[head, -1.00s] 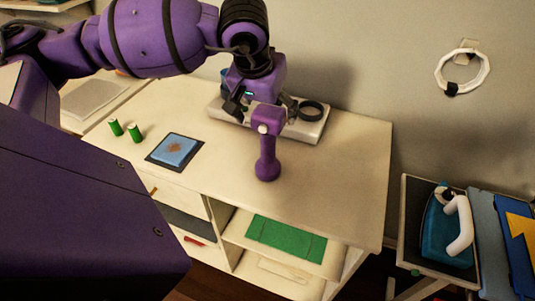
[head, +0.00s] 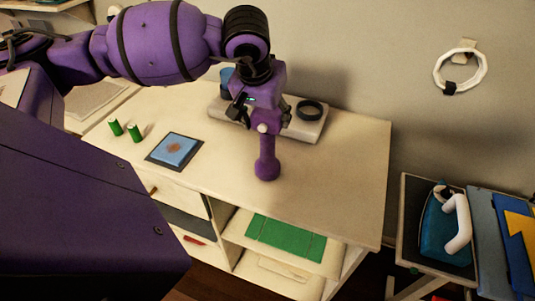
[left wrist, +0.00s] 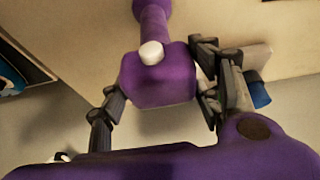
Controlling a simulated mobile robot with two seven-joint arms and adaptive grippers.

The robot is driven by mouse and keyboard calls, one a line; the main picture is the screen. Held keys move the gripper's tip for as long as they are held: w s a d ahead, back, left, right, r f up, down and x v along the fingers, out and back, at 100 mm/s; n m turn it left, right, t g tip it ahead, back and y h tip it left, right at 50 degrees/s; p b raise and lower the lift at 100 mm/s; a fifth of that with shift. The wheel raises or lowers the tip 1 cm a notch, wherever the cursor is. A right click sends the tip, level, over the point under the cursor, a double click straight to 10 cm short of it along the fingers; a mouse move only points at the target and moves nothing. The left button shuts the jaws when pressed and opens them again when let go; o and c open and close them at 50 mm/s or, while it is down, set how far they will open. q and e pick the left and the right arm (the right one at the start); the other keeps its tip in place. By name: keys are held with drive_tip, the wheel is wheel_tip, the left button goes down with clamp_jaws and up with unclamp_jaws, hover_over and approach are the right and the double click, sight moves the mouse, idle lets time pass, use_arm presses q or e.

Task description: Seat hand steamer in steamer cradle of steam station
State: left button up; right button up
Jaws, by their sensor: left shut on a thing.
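The purple hand steamer (head: 267,160) stands upright on the white table, its head up and its white button facing the head camera. My left gripper (head: 260,110) is over its head, with a dark finger at each side, and is shut on it. The left wrist view shows the steamer's purple head (left wrist: 160,82) between the fingers (left wrist: 160,92). The pale steam station (head: 300,132) lies behind it at the table's back. Its black ring, which looks like the steamer cradle (head: 310,109), is right of my gripper. My gripper hides part of the station. My right gripper is not in view.
A blue cup (head: 226,76) is at the station's left. The table's right part is clear. An iron (head: 441,220) rests on a stand at the right.

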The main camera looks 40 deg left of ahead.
use_arm(q)
drive_tip(key=shift+r, duration=0.2)
clamp_jaws()
drive_tip(key=shift+w+r, duration=0.1)
drive_tip(key=shift+r, duration=0.85)
drive_tip(key=s+d+r+b, duration=0.2)
drive_tip(key=s+d+r, duration=0.6)
drive_tip(key=s+r, duration=0.2)
drive_tip(key=shift+s+d+r+b, duration=0.15)
drive_tip(key=shift+s+r+b, duration=0.2)
drive_tip(key=shift+s, duration=0.4)
